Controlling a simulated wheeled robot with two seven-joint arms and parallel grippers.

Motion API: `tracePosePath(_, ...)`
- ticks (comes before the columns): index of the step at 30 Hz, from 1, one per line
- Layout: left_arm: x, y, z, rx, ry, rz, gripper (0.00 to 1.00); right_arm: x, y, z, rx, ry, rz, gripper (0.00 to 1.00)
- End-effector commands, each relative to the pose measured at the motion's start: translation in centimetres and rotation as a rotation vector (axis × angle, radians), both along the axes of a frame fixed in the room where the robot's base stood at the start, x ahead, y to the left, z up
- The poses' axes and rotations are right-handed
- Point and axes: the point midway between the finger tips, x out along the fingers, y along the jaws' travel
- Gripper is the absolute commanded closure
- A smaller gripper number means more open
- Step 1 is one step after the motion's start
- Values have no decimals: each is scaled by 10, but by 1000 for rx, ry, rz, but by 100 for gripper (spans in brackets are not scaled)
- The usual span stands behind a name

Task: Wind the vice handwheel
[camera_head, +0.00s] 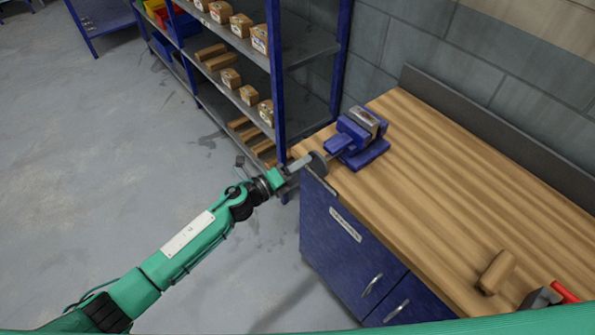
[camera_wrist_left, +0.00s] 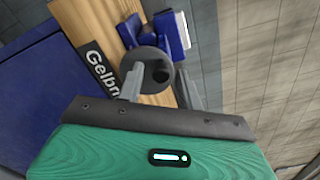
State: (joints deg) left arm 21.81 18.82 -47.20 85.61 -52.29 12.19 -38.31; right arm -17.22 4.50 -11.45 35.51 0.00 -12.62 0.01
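The blue vice (camera_head: 360,138) with a grey top sits on the near left corner of the wooden workbench (camera_head: 440,170). Its dark round handwheel (camera_head: 318,163) faces my left arm, out past the bench edge. My left gripper (camera_head: 300,165) is at the wheel. In the left wrist view the handwheel (camera_wrist_left: 147,62) shows between and behind the two spread fingers of my left gripper (camera_wrist_left: 160,74). The left finger overlaps the wheel's edge and the right finger stands just right of it. I cannot tell whether either touches it. My right gripper is in neither view.
A blue-framed shelf rack (camera_head: 278,70) with several cardboard boxes stands behind the bench's left end. A brown block (camera_head: 496,271) and a red-handled tool (camera_head: 563,291) lie at the bench's near right. The blue cabinet (camera_head: 340,250) is below. Floor at left is clear.

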Motion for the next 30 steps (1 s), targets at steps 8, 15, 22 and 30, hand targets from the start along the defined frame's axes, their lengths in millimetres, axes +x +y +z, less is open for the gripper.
tracePosePath(8,0,0,-5,176,-245,-1,64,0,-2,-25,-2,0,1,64)
tracePosePath(15,0,0,1,353,-485,-1,64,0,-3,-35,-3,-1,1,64)
tracePosePath(22,0,0,2,353,-485,-1,68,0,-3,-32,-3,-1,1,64)
tracePosePath(30,0,0,2,348,-478,-1,100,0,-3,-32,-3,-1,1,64)
